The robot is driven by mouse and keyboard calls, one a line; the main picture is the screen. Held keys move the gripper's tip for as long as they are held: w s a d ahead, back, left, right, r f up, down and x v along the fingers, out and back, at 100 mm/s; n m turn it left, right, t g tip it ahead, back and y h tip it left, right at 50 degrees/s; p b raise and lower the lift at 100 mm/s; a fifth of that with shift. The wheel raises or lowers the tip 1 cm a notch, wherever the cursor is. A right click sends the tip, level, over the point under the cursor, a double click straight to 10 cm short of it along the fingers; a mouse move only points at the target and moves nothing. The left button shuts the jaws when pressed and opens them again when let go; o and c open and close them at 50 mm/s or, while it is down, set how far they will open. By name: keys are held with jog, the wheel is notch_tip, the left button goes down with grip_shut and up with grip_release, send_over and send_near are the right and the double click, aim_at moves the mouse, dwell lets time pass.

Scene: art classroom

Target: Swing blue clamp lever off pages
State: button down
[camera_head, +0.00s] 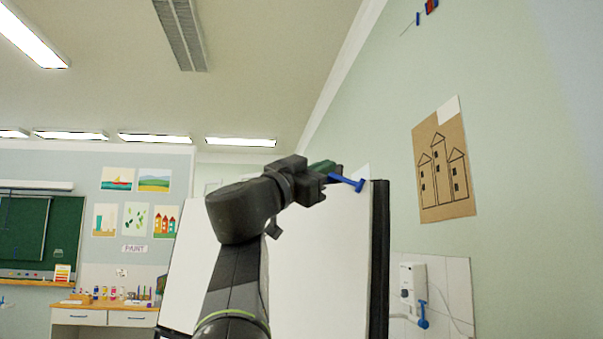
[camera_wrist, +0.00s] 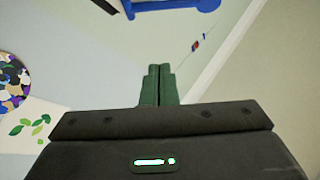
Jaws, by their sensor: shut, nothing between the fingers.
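A blue clamp lever (camera_head: 346,181) sits at the top edge of a white flip-chart pad (camera_head: 325,255), near its right corner. In the wrist view the lever (camera_wrist: 172,5) shows as a blue bar at the top edge, partly cut off. My gripper (camera_head: 330,168) is at the top of the pad, close to the lever in the head view. Its green fingers (camera_wrist: 158,70) are shut together and empty. In the wrist view a gap shows between the fingertips and the lever. In the head view I cannot tell whether they touch. My arm hides part of the pad.
A dark upright post (camera_head: 379,260) borders the pad on the right. The wall beyond holds a castle drawing (camera_head: 444,165) and a white box (camera_head: 412,277) with a cable and a blue T-shaped item (camera_head: 423,314). A counter with art supplies (camera_head: 105,308) stands far left.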

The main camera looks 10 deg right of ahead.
aim_at(339, 179)
jog(key=p+x, duration=0.5)
jog(key=x, duration=0.4)
jog(key=f, duration=0.1)
jog(key=w+a+f, duration=0.1)
jog(key=f, duration=0.2)
jog(key=shift+w+a+f, duration=0.1)
jog(key=shift+w+a, duration=0.05)
jog(key=shift+f+b, duration=0.15)
jog(key=shift+b, duration=0.25)
